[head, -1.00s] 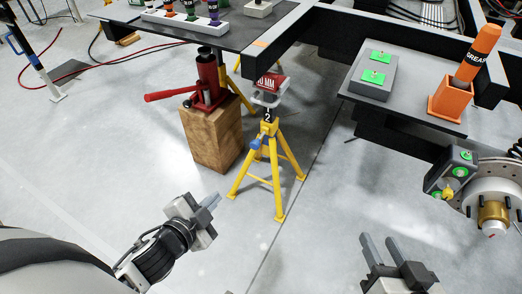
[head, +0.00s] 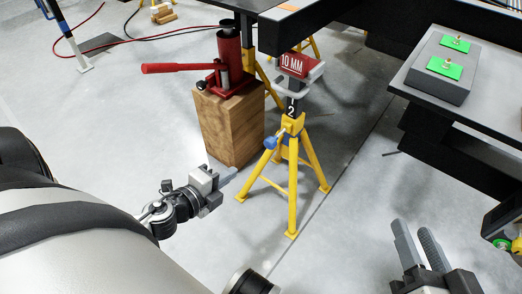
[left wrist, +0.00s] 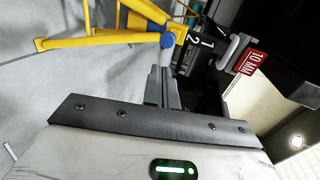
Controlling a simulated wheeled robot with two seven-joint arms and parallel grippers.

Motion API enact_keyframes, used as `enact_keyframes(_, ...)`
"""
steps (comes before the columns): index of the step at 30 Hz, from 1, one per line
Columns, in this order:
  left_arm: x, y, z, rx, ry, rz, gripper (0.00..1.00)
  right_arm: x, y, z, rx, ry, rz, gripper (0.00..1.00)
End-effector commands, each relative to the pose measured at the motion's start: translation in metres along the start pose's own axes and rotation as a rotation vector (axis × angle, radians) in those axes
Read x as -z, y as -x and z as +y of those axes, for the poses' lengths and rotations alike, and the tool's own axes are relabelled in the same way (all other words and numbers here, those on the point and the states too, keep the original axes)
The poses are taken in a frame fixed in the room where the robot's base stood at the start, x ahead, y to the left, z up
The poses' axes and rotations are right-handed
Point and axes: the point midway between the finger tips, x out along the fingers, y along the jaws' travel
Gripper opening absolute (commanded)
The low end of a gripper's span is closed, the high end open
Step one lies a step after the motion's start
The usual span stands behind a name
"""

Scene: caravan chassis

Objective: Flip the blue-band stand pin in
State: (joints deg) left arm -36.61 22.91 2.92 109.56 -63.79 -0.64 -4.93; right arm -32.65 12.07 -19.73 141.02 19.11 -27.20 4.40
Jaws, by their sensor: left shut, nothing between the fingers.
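The yellow stand (head: 292,180), marked 2, stands on the floor in mid head view. My right gripper (head: 418,238) is open and empty at the lower right.
A red jack (head: 228,75) stands on a wooden block (head: 230,125) left of the stand. A red 10 MM block (head: 299,65) sits on the stand's head, under the dark chassis beam (head: 370,55). A grey box (head: 442,75) lies on a shelf at right.

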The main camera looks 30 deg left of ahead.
Motion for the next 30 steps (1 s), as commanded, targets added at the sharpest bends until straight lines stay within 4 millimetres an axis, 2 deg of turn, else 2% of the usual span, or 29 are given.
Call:
enact_keyframes(15, -0.001, -0.102, -0.004, 0.003, -0.004, 0.000, 0.00, -0.001, 0.000, -0.001, 0.010, -0.019, 0.007, 0.40)
enact_keyframes(22, 0.000, -0.126, -0.011, 0.001, -0.001, 0.000, 0.00, 0.002, 0.000, -0.002, 0.009, -0.011, 0.012, 0.40)
enact_keyframes(30, 0.000, -0.131, -0.012, -0.001, -0.001, -0.001, 0.00, 0.003, 0.000, -0.002, 0.008, -0.011, 0.014, 0.40)
